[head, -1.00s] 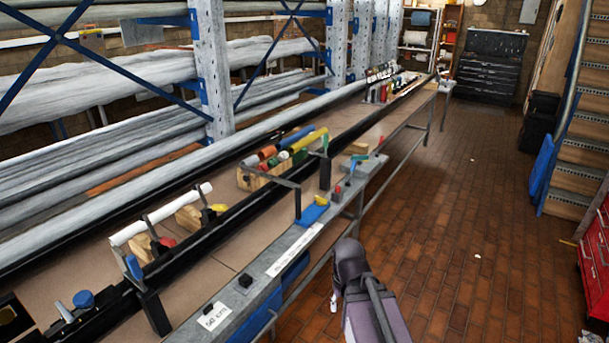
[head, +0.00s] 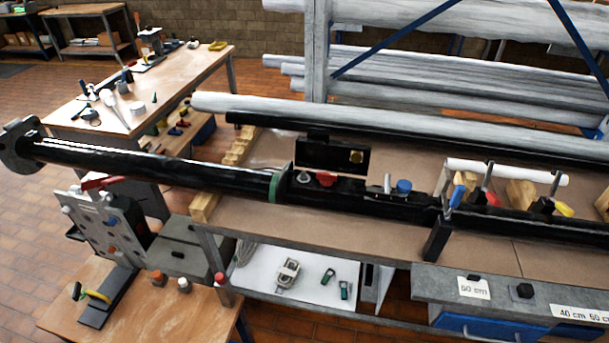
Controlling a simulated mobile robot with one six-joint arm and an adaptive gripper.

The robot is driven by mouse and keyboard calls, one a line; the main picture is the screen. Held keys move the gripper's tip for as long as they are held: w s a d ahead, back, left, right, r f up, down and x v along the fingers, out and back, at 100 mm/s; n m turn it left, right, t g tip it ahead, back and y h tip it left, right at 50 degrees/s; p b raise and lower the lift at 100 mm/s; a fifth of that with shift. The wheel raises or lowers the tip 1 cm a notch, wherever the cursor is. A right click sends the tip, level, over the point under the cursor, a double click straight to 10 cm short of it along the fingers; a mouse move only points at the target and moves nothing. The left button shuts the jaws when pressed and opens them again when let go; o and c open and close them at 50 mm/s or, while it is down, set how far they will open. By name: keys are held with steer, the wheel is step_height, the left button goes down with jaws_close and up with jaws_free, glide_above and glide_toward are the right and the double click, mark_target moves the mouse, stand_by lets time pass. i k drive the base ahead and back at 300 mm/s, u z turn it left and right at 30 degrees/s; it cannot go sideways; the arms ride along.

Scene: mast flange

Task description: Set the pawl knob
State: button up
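A long black tube (head: 150,163) lies along the bench with a round flange (head: 19,147) at its left end and a green ring (head: 273,188) near its middle. Right of the ring, a red knob (head: 326,178) and a blue knob (head: 404,186) sit on the black mechanism. A black plate (head: 333,155) with a brass-coloured round part (head: 356,157) stands up behind the red knob. I cannot tell which of these is the pawl knob. My gripper is not in the head view now.
A grey panel (head: 102,228) with small knobs stands by the front-left table (head: 75,312). The main bench (head: 345,228) has a lower shelf holding small devices. A grey ledge (head: 440,290) juts out at front right. Brick floor is open at far left.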

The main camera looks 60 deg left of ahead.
mark_target(326, 179)
steer(key=u, duration=0.05)
steer(key=i, duration=0.6)
steer(key=z, duration=0.65)
steer(key=k, duration=0.1)
steer(key=u, duration=3.2)
steer(key=i, duration=0.45)
steer(key=z, duration=0.05)
